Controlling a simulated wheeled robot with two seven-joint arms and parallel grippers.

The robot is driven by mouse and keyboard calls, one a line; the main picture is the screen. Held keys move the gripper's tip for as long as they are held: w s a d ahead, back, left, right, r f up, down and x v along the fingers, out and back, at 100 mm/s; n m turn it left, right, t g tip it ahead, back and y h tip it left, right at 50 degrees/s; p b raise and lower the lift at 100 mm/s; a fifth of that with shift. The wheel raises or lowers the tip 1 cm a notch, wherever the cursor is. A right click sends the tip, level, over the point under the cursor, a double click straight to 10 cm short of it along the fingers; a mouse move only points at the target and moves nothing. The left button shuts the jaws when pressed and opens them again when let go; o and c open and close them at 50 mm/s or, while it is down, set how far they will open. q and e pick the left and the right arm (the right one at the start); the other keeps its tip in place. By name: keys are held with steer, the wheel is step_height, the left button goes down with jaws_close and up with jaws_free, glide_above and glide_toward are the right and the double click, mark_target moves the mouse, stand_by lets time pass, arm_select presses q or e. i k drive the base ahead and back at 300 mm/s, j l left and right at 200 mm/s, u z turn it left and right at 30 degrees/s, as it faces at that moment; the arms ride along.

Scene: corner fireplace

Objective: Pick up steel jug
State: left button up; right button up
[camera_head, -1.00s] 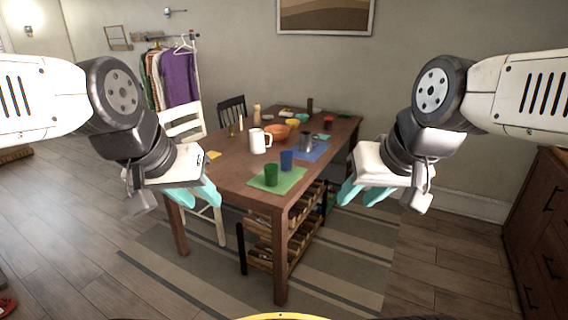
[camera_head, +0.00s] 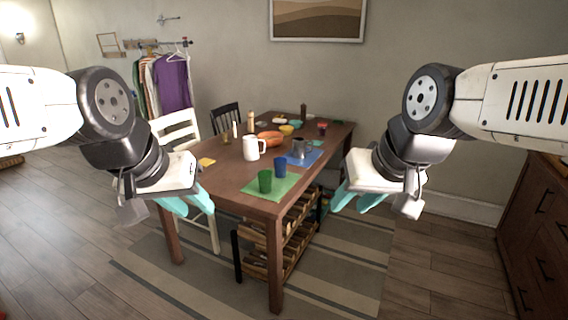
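The steel jug (camera_head: 299,149) is a small grey metal vessel standing on the blue mat (camera_head: 312,158) on the wooden table (camera_head: 228,178). My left gripper (camera_head: 188,204) hangs at the left in front of the table, with teal fingers spread apart and nothing between them. My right gripper (camera_head: 352,200) hangs to the right of the table's near end, its teal fingers apart and empty. Both grippers are well short of the jug and touch nothing.
A white pitcher (camera_head: 250,149), a blue cup (camera_head: 280,168) and a green cup (camera_head: 265,181) stand nearer than the jug. An orange bowl (camera_head: 270,138) is behind. A white chair (camera_head: 176,130) is at the table's left. Bare floor lies left.

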mark_target(299, 143)
steer(key=i+l+u, duration=0.1)
steer(key=i+l, duration=0.2)
steer(key=i+l+u, duration=0.1)
steer(key=i+l, duration=0.25)
steer(key=i+l+u, duration=0.1)
steer(key=i+l, duration=0.3)
steer(key=i+l+u, duration=0.1)
steer(key=i+l, duration=0.3)
steer(key=i+l+u, duration=0.1)
steer(key=i+l, duration=0.3)
steer(key=i+l+u, duration=0.1)
steer(key=i+l, duration=0.2)
steer(key=l, duration=0.15)
steer(key=i+l+u, duration=0.1)
steer(key=i+l, duration=0.2)
steer(key=l, duration=0.15)
steer(key=i+l+u, duration=0.15)
steer(key=i+l, duration=0.15)
steer(key=l, duration=0.2)
